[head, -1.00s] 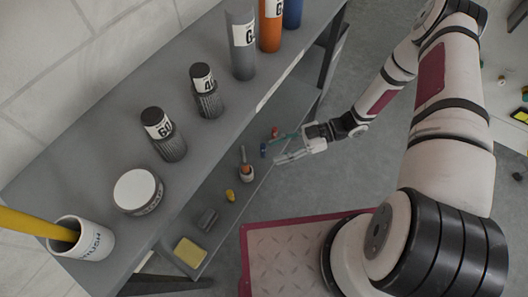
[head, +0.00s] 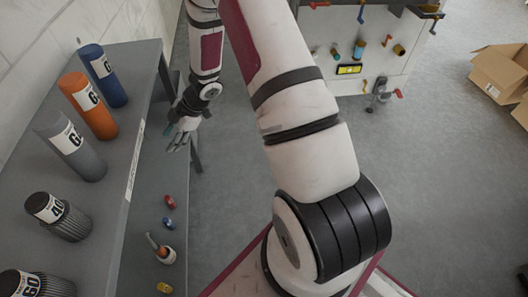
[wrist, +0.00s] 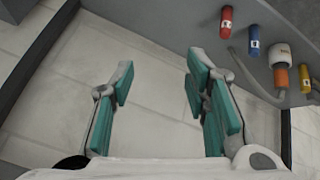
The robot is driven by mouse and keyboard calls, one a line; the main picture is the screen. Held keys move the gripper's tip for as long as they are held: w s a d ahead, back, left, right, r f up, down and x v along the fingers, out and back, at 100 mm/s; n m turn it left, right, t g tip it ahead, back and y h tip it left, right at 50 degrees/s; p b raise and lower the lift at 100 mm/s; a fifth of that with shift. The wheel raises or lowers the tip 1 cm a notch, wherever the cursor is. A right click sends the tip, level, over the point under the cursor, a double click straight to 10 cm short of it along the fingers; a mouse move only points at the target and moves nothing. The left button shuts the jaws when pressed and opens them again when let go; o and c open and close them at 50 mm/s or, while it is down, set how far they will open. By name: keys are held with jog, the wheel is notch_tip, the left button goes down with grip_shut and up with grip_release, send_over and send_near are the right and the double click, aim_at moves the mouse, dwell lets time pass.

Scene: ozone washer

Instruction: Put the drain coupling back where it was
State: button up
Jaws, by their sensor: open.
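My gripper (head: 178,137) is open and empty at the far end of the lower shelf. In the wrist view the teal pads of my gripper (wrist: 160,78) stand wide apart over pale floor tiles. On the lower shelf stand a red piece (head: 170,201), a blue piece (head: 168,223), a white-and-orange fitting (head: 166,255) with a grey stem, and a yellow piece (head: 164,287). The wrist view shows the white-and-orange fitting (wrist: 281,55) at upper right, apart from my fingers. I cannot tell surely which item is the drain coupling.
The upper shelf (head: 110,215) carries a blue bottle (head: 103,76), an orange bottle (head: 88,105), a grey bottle (head: 72,146) and dark jars. A white panel (head: 385,65) with several coloured fittings and a yellow display stands at the back. A cardboard box (head: 498,72) is at right. The grey floor between is clear.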

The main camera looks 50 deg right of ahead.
jog(key=w+d+r+m+t+h, duration=0.1)
jog(key=d+r+m+h, duration=0.15)
jog(key=r, duration=0.35)
jog(key=w+d+r+m+t+h, duration=0.1)
jog(key=d+r+h, duration=0.25)
jog(key=r, duration=0.35)
jog(key=s+d+r+m+h, duration=0.4)
jog(key=s+r+m, duration=0.2)
jog(key=s+r, duration=0.5)
jog(key=s+a+r+m+g, duration=0.1)
jog(key=s+r+m+g, duration=0.1)
jog(key=s+r, duration=0.35)
jog(key=s+a+r+m+g, duration=0.2)
jog(key=s, duration=0.7)
jog(key=s+a+y, duration=0.1)
jog(key=s+a, duration=0.2)
jog(key=s, duration=0.3)
jog(key=s+a+m+g+y, duration=0.1)
jog(key=s+a+y, duration=0.1)
jog(key=s, duration=0.4)
jog(key=s+a+m+g+y, duration=0.1)
jog(key=s+a, duration=0.3)
jog(key=s, duration=0.2)
jog(key=shift+s+a, duration=0.25)
jog(key=shift+a, duration=0.1)
